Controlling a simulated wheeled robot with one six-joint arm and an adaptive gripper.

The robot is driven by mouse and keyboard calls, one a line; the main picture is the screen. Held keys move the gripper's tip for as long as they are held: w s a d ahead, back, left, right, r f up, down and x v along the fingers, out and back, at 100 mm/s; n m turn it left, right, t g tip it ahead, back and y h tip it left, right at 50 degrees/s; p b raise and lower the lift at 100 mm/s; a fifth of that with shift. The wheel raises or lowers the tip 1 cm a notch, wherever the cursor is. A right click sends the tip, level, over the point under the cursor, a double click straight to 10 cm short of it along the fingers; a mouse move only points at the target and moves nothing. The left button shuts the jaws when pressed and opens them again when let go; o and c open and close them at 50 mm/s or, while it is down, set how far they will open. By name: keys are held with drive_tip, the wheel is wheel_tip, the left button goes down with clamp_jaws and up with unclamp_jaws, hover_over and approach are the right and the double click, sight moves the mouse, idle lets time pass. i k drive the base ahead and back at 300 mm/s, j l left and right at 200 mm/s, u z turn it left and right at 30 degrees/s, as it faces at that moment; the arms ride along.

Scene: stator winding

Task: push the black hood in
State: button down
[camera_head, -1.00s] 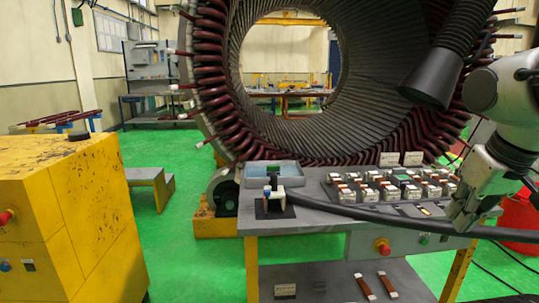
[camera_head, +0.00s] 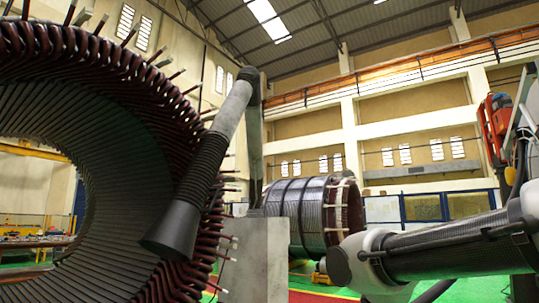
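The black hood (camera_head: 172,230) is a dark cone at the lower end of a black ribbed hose (camera_head: 205,165). It hangs tilted, its wide mouth facing down and left, in front of the large wound stator (camera_head: 90,140). The hose joins a grey pipe (camera_head: 234,108), which reaches up to the top of a tall post. I cannot tell whether the hood touches the stator. My arm's grey links enter from the right edge and run to the bottom edge, well right of the hood. My gripper is outside the picture.
A grey block-like base (camera_head: 262,255) stands right of the hood. Behind it lies a dark wound cylinder (camera_head: 305,215). Red coil ends stick out along the stator's rim beside the hood. An orange and grey device (camera_head: 495,130) stands at the right edge.

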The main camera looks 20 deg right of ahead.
sight(172, 236)
drive_tip(key=z, duration=0.2)
drive_tip(key=i+l+z, duration=0.65)
drive_tip(key=i+z, duration=0.75)
drive_tip(key=i, duration=0.25)
drive_tip(key=i+u, duration=0.75)
drive_tip(key=k+l, duration=0.05)
drive_tip(key=k, duration=0.05)
